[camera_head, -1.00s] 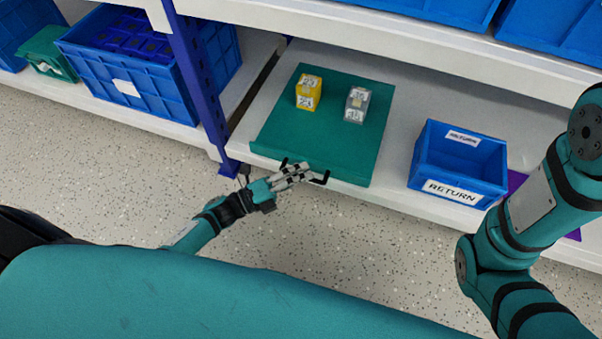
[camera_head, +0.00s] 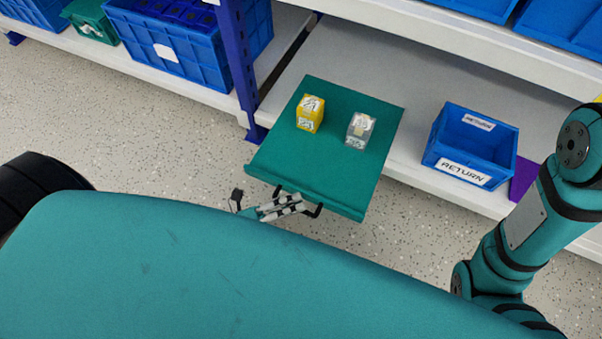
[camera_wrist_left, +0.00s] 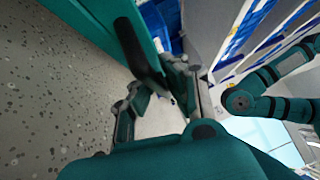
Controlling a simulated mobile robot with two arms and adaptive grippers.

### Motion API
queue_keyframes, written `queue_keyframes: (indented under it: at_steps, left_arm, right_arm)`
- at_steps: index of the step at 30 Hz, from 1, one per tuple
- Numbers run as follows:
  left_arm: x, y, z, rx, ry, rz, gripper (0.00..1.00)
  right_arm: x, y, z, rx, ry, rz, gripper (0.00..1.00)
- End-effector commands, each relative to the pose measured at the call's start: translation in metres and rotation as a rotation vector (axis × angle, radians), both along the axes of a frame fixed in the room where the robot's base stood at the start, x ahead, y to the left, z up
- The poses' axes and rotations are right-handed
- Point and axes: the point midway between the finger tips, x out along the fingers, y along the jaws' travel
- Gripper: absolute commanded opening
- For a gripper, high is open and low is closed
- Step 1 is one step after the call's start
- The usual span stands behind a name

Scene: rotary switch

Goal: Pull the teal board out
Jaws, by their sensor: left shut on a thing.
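The teal board (camera_head: 335,170) sticks out past the front edge of the lower shelf, its back part still over the shelf. A black handle (camera_head: 313,211) is on its front edge. A yellow box (camera_head: 310,113) and a clear grey box (camera_head: 360,130) with white labels stand on the board. My left gripper (camera_head: 283,206) is at the handle and shut on it; my body hides most of that arm. The left wrist view shows the left gripper's fingers (camera_wrist_left: 150,95) around the dark handle (camera_wrist_left: 140,55), beside the teal board (camera_wrist_left: 90,22).
A blue RETURN bin (camera_head: 470,148) stands on the shelf (camera_head: 405,100) right of the board, beside a purple patch (camera_head: 523,178). A blue upright post (camera_head: 240,70) is left of the board. Speckled floor (camera_head: 150,140) is clear in front.

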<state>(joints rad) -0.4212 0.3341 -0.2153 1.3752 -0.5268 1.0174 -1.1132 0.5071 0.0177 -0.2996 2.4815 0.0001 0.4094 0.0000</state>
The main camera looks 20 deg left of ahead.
Motion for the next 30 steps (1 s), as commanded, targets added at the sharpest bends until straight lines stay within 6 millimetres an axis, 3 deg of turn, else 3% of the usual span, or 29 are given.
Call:
queue_keyframes:
  at_steps: [6,20,21,26,30]
  left_arm:
    - [-0.0137,0.002,-0.0062,0.014,0.012,0.003,0.0]
    - [-0.016,0.0021,-0.0068,0.014,0.012,0.002,0.0]
    - [-0.016,0.0021,-0.0069,0.014,0.012,0.002,0.14]
    - [-0.0153,0.0018,-0.0053,0.011,0.009,0.002,0.34]
    - [-0.0146,0.0014,-0.0036,0.007,0.007,0.001,0.34]
  right_arm:
    - [0.0033,-0.0001,-0.0016,0.0,0.012,0.001,0.4]
    - [0.0036,-0.0002,-0.0022,0.001,0.012,0.001,0.4]
    - [0.0036,-0.0001,-0.0022,0.001,0.012,0.001,0.4]
    - [0.0038,-0.0001,-0.0021,0.001,0.013,0.002,0.4]
    - [0.0038,0.0,-0.0019,0.001,0.013,0.002,0.4]
